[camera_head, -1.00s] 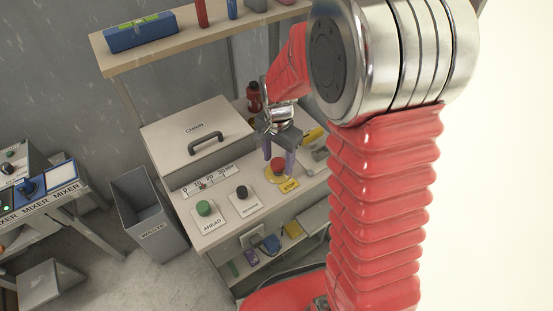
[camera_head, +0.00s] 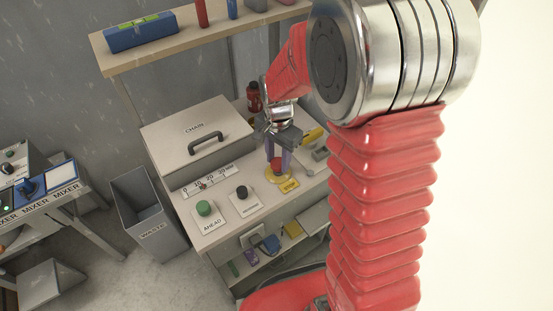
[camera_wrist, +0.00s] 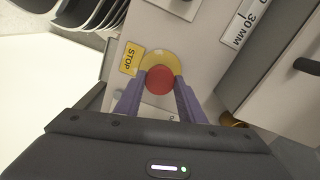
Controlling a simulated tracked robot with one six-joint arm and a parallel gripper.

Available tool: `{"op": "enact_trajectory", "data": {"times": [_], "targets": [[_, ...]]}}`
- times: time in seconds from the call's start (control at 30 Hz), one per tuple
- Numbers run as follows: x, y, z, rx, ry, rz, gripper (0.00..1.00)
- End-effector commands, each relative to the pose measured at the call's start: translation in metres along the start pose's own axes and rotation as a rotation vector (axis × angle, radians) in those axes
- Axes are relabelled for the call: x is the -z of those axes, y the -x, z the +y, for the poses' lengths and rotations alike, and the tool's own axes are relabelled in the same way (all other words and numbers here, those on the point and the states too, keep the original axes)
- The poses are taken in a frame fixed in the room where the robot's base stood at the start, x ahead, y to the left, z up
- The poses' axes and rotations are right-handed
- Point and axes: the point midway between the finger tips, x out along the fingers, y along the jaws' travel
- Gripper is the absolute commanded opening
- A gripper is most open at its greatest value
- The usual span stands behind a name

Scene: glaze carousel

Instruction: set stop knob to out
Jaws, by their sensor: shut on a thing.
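The stop knob (camera_wrist: 159,80) is a red mushroom head on a round yellow base (camera_wrist: 158,58), beside a yellow STOP label (camera_wrist: 130,58) in the wrist view. In the head view the red knob (camera_head: 277,164) is partly hidden between my fingers, with its STOP label (camera_head: 289,186) just in front. My gripper (camera_wrist: 158,86) has its purple fingers on both sides of the red head, shut on it. In the head view my gripper (camera_head: 278,161) points down over the knob. How far out the knob stands cannot be told.
A green AHEAD button (camera_head: 204,208) and a black button (camera_head: 242,192) stand left of the knob. The CHAIN box (camera_head: 190,125) with its handle is behind them. A grey WASTE bin (camera_head: 150,215) stands on the floor at left. A shelf (camera_head: 175,38) runs above.

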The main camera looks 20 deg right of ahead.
Motion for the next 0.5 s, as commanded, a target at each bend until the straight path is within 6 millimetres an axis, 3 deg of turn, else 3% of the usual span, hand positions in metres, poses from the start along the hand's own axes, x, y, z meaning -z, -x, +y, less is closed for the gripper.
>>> {"op": "enact_trajectory", "data": {"times": [0.2,0.47,0.5], "targets": [[0.001,0.016,0.002,-0.003,0.0,0.0,0.0],[0.001,0.018,0.002,-0.003,0.0,0.0,0.0],[0.001,0.018,0.002,-0.003,0.0,0.0,0.38]]}}
